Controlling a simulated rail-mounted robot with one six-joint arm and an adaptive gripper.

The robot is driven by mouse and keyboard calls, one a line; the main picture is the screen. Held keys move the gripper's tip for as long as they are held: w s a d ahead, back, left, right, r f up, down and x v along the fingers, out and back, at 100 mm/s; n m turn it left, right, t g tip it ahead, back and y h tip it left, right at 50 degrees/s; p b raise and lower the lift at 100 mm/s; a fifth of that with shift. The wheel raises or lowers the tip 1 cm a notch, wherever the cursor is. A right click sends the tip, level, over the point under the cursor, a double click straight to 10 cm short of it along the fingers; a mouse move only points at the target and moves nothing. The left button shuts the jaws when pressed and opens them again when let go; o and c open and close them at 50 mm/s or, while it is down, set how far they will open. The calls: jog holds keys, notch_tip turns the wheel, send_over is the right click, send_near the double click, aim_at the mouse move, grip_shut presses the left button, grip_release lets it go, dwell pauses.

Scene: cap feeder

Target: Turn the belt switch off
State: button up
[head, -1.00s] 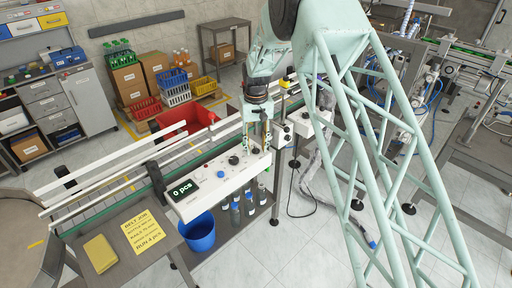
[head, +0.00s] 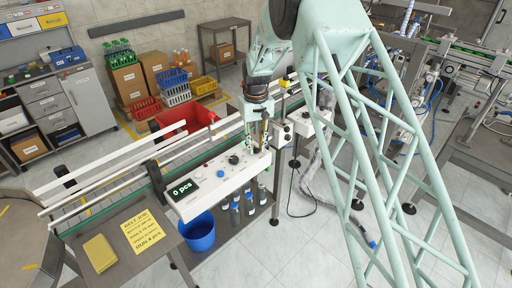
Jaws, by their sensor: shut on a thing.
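My gripper (head: 256,147) points down at the right end of the white control panel (head: 208,200). Its fingers are shut on a small part there, which I take to be the belt switch; the fingers hide it, so its position cannot be read. The panel also carries a display (head: 182,189) reading "0 pcs", a blue button (head: 221,174) and a black knob (head: 233,159), all left of the gripper.
The conveyor rails (head: 110,175) run behind the panel. A red bin (head: 196,119) stands beyond them. A blue bucket (head: 199,235) and several bottles stand below the panel. A yellow note (head: 145,232) lies on the table at front left.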

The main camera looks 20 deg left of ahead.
aim_at(257, 148)
jog(key=n+b, duration=0.1)
jog(key=n, duration=0.4)
jog(key=shift+w+n, duration=0.1)
jog(key=shift+n, duration=0.2)
jog(key=shift+w+d+n+b, duration=0.1)
jog(key=shift+n+b, duration=0.3)
jog(key=shift+n, duration=2.2)
jog(key=o, duration=0.8)
jog(key=shift+r, duration=0.1)
notch_tip(257, 148, up, 12)
